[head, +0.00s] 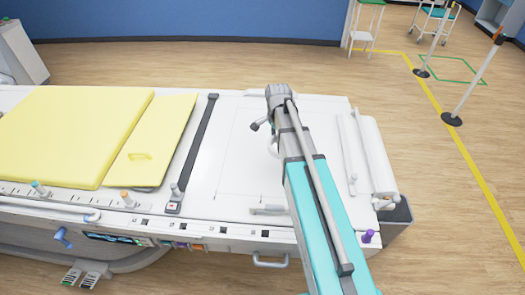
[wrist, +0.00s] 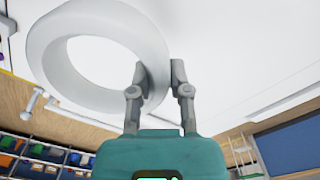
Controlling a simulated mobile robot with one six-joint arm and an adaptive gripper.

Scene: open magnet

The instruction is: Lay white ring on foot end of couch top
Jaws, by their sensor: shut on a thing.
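The white ring (wrist: 45,45) is large in the wrist view, tilted, its open middle facing the camera. My gripper (wrist: 158,70) is shut on the ring's wall at its right side, one finger on each side. The white couch top (head: 240,130) lies below my arm in the head view, with a thin outlined rectangle on its right part. In the head view my arm hides the gripper and most of the ring. A small pale curved edge beside the arm may be the ring. I cannot tell whether the ring touches the couch top.
Yellow pads (head: 75,130) cover the couch's left part, with a dark strap (head: 193,150) beside them. White rolls (head: 370,150) lie across the right end. Small pegs, including a purple one (head: 368,236), stand along the near edge. Posts (head: 480,75) stand on the floor at right.

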